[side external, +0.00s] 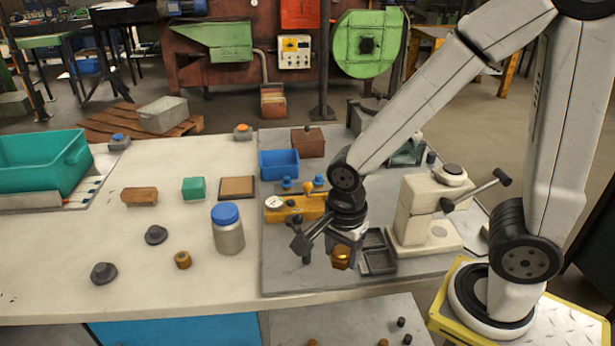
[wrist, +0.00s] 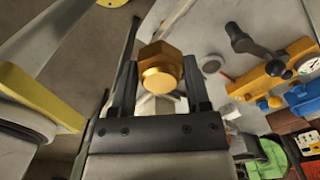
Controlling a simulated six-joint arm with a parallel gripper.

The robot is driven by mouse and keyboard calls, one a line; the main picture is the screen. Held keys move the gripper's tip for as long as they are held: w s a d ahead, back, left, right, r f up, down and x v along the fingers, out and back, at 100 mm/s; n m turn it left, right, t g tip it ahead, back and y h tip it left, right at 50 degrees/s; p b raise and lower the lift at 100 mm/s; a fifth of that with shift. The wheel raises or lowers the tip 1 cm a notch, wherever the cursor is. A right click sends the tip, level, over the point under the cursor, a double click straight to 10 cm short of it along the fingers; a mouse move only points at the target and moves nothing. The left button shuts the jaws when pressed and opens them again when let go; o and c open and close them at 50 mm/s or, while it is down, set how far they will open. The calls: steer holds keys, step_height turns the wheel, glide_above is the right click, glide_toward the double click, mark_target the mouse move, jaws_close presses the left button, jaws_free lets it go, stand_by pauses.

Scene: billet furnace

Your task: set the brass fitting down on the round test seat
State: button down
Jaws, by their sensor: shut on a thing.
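My gripper (side external: 342,250) is shut on the brass fitting (side external: 341,258), holding it above the grey work plate. The wrist view shows the hex-headed brass fitting (wrist: 160,68) between the two dark fingers of my gripper (wrist: 160,85).
A dark tray (side external: 378,256) and a cream press (side external: 417,212) stand to the right. A blue-capped jar (side external: 228,232) stands left of the plate.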

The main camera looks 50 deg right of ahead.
stand_by(0.3)
steer(key=shift+w+d, duration=0.3)
steer(key=shift+w, duration=0.1)
steer(key=w+d+f+m, duration=0.1)
steer(key=w+d+m, duration=0.2)
steer(key=d, duration=0.3)
steer(key=w+d+f+m, duration=0.2)
steer(key=w+d+m, duration=0.1)
steer(key=w+d, duration=0.2)
steer(key=shift+w+d+f, duration=0.25)
steer(key=shift+d, duration=0.8)
steer(key=shift+f, duration=0.1)
steer(key=shift+f, duration=2.1)
steer(key=shift+f, duration=0.1)
steer(key=shift+f, duration=1.7)
